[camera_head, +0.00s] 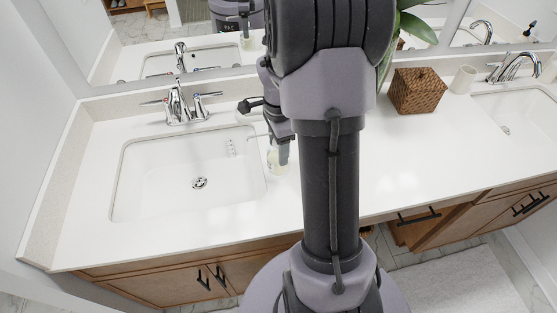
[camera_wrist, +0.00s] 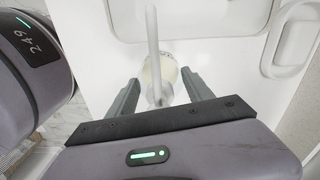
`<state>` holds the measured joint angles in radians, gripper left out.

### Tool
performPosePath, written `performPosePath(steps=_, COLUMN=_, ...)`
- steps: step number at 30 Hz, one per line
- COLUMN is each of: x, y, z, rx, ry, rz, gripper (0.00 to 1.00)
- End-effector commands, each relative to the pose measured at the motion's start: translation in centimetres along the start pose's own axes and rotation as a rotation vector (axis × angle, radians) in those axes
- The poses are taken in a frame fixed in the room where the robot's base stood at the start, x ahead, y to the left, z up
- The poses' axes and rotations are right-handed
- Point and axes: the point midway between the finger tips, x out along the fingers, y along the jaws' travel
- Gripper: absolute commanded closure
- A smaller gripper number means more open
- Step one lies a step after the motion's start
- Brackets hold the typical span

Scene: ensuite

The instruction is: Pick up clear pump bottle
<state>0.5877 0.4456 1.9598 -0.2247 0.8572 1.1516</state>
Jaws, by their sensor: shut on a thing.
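The clear pump bottle (camera_head: 275,164) is on or just above the white counter, right of the left sink. It is partly hidden by my gripper (camera_head: 282,151) in the head view. In the wrist view the bottle (camera_wrist: 166,66) is between the two fingers of my gripper (camera_wrist: 160,78), with its pale pump stem and spout running toward the camera. My gripper is shut on it. I cannot tell whether the bottle's base touches the counter.
The left sink (camera_head: 141,193) and its chrome faucet (camera_head: 180,106) lie left of the bottle. A brown woven box (camera_head: 417,92), a white cup (camera_head: 463,79) and a plant (camera_head: 413,27) stand to the right by the mirror. The counter front right of the bottle is clear.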

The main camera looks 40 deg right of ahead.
Motion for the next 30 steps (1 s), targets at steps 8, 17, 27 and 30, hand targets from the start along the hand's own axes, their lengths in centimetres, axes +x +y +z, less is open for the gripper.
performPosePath(steps=8, x=0.0, y=0.0, z=0.0, rx=0.0, ry=0.0, rz=-0.001, gripper=1.0)
performPosePath(steps=17, x=-1.3, y=-0.1, z=0.0, rx=0.0, ry=0.0, rz=-0.003, gripper=1.0)
performPosePath(steps=27, x=-4.0, y=3.2, z=0.5, rx=0.0, ry=0.0, rz=-0.001, gripper=1.0)
performPosePath(steps=30, x=-4.3, y=5.9, z=1.0, rx=0.0, ry=0.0, rz=0.0, gripper=1.0)
